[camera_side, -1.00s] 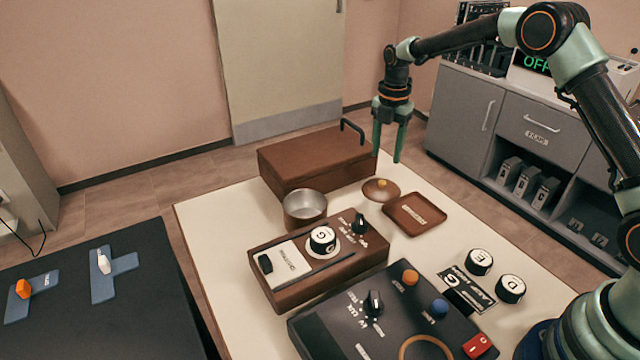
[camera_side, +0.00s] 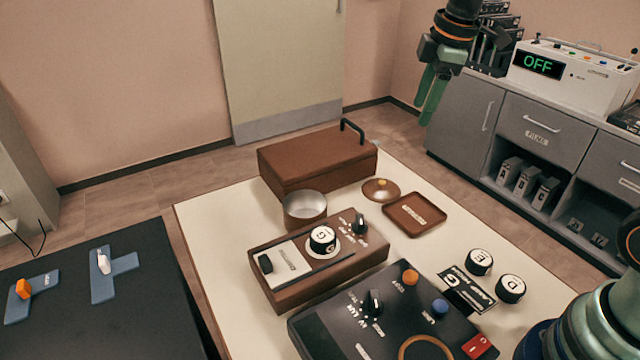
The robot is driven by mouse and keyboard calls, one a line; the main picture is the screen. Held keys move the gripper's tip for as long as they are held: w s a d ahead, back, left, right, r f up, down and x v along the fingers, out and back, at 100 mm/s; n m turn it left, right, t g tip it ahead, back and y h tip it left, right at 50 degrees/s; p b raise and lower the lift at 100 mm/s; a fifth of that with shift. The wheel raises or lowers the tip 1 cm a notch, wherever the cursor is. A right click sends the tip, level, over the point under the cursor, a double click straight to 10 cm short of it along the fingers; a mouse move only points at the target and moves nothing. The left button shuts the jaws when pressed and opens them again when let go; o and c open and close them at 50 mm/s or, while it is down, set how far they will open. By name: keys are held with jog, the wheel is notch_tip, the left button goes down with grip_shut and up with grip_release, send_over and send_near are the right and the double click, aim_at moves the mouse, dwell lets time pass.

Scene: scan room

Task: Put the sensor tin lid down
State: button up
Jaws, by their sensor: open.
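The sensor tin lid (camera_side: 381,191), a round brown lid with a small yellowish knob, lies on the cream table between the brown box and the brown tray. The open metal tin (camera_side: 305,209) stands to its left with no lid on it. My gripper (camera_side: 432,108) is up in the air, above and to the right of the lid, well apart from it. It is open and holds nothing.
A brown box with a black handle (camera_side: 316,160) stands behind the tin. A brown tray (camera_side: 414,214) lies right of the lid. A wooden console (camera_side: 318,290) and a dark control panel (camera_side: 395,330) fill the front. Bare table (camera_side: 215,215) shows at left.

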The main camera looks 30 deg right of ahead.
jog(key=s+a+m+t, duration=0.2)
jog(key=s+m, duration=0.9)
jog(key=s, duration=0.2)
jog(key=shift+s+f+t, duration=0.15)
jog(key=shift+f+t, duration=0.25)
jog(key=shift+f, duration=0.05)
